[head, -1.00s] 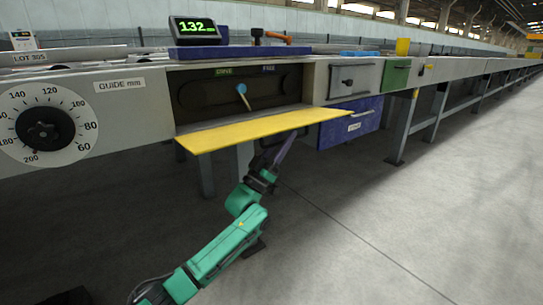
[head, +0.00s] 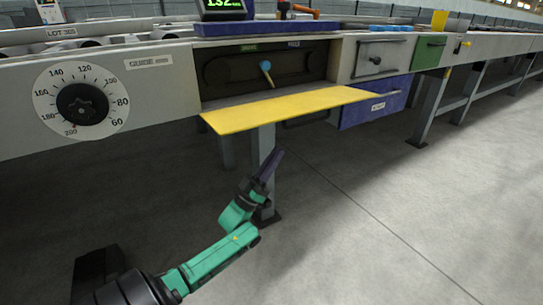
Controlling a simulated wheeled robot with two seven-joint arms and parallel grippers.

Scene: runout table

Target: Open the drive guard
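The yellow drive guard (head: 290,107) is hinged down and sticks out flat from the front of the table, below a dark recess. The recess (head: 230,78) is uncovered and shows a lever with a blue knob (head: 266,66). My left gripper (head: 271,161) is below the guard, pointing up, apart from its front edge by a visible gap. Its dark fingers are seen edge-on, so I cannot tell whether they are open or shut. Nothing shows in them. My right gripper is not in view.
Left of the guard is a round guide dial (head: 82,101). To the right are a grey panel with a handle (head: 375,60), a blue drawer (head: 370,108) and a green panel (head: 428,52). Table legs (head: 429,108) stand below. The floor in front is clear.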

